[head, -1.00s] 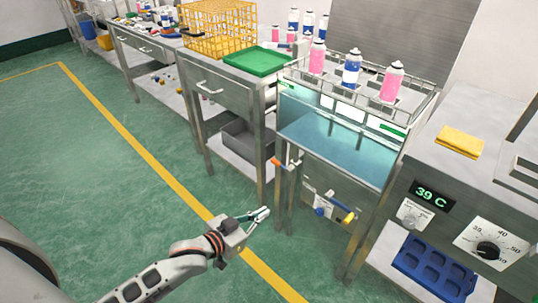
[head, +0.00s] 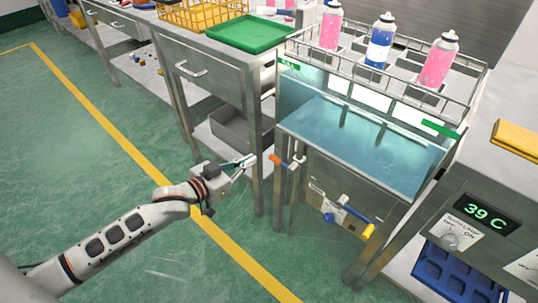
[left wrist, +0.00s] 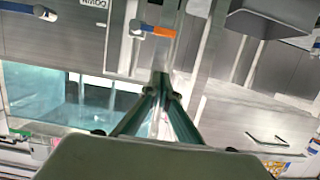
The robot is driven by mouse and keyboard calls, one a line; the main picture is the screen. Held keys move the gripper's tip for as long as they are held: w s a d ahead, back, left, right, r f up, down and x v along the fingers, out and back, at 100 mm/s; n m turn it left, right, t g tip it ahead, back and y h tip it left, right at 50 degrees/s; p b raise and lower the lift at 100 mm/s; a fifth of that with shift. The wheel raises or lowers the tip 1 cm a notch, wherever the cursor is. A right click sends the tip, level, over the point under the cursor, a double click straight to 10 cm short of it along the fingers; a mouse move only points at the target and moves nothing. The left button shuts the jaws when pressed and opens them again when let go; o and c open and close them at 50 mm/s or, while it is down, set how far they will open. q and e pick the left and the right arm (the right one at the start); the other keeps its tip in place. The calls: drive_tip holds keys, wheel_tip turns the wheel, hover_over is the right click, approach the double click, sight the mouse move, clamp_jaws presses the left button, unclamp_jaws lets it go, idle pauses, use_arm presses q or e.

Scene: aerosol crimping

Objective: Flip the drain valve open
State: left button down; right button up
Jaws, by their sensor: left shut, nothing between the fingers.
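A glass-sided water tank (head: 360,145) stands on a metal frame. A lever with an orange end (head: 279,160) is at the tank's left front leg; its blue-and-orange handle (left wrist: 158,31) also shows in the left wrist view, beyond my fingertips. A second lever with a yellow end (head: 357,220) and a blue knob sits on the panel below the tank. I cannot tell from the labels which is the drain valve. My left gripper (head: 250,160) is shut and empty, just left of the orange-ended lever and apart from it. My right gripper is not in view.
A steel cabinet (head: 222,75) with a green tray (head: 248,34) stands behind my left gripper, with a grey bin (head: 236,135) on its lower shelf. A heater unit (head: 478,205) reading 39 C is at the right. Spray cans stand in the rack above the tank. Floor at left is clear.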

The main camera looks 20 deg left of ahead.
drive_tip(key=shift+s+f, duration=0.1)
use_arm(q)
drive_tip(key=shift+d, duration=0.1)
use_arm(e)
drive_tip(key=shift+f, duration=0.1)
use_arm(q)
drive_tip(key=b+x, duration=0.1)
drive_tip(key=x, duration=0.2)
drive_tip(key=b+x, duration=0.1)
drive_tip(key=x, duration=0.3)
drive_tip(key=b+x, duration=0.1)
drive_tip(key=x, duration=0.2)
drive_tip(key=shift+w+f, duration=0.1)
drive_tip(key=shift+f, duration=0.2)
drive_tip(key=shift+s+f+b, duration=0.25)
drive_tip(key=shift+f+b, duration=0.45)
drive_tip(key=shift+f, duration=0.35)
drive_tip(key=shift+f+b, duration=0.4)
drive_tip(key=shift+f, duration=0.3)
drive_tip(key=shift+w, duration=0.1)
drive_tip(key=shift+r, duration=0.15)
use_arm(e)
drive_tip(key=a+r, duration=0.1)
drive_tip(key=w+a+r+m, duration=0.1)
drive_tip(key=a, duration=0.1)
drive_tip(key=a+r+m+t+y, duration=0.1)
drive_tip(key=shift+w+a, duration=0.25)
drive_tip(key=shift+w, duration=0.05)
